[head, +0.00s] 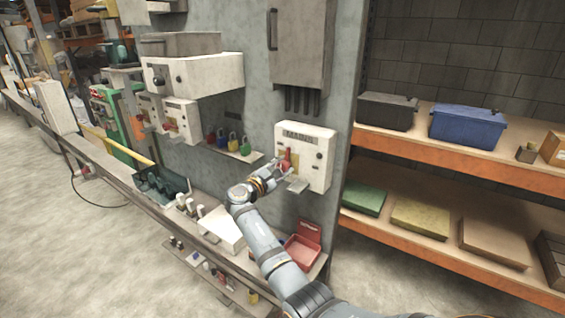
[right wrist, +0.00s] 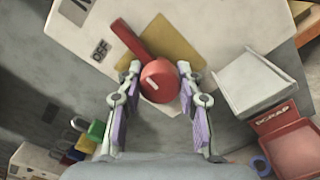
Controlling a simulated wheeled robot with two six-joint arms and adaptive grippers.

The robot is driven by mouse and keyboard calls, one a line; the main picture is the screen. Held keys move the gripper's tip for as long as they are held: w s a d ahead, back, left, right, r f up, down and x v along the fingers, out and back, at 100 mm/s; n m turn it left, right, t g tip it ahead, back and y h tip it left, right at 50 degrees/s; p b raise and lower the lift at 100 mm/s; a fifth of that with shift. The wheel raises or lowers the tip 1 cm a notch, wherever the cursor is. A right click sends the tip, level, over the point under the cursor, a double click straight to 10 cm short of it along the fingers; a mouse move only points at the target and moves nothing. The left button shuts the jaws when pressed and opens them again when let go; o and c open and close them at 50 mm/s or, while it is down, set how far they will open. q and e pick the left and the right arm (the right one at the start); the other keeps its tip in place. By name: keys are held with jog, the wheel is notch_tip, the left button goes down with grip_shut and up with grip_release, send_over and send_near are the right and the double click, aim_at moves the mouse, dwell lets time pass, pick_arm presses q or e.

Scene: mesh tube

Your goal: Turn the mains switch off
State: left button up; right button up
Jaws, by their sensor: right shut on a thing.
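The mains switch box (head: 318,148) is a cream box labelled MAINS, fixed to the grey wall panel in the head view. Its red rotary handle (head: 286,158) sits on a yellow plate. In the right wrist view the red handle (right wrist: 158,80) has a round hub with a white mark, and its lever points up and left, near the word OFF (right wrist: 101,50). My right gripper (head: 279,170) is at the handle; in the right wrist view its fingers (right wrist: 157,85) are on either side of the hub, shut on it. My left gripper is not in view.
A small grey shelf (head: 297,186) juts out below the box. Coloured padlocks (head: 233,142) stand on a ledge to the left. A red tray (head: 303,250) lies on the bench below. Orange shelving (head: 440,150) with bins stands at right.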

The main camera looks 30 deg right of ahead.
jog(key=shift+n+p, duration=0.55)
jog(key=shift+n, duration=0.25)
jog(key=shift+f, duration=0.1)
jog(key=o, duration=1.2)
jog(key=shift+a, duration=0.1)
jog(key=v, duration=1.2)
jog(key=shift+s, duration=0.1)
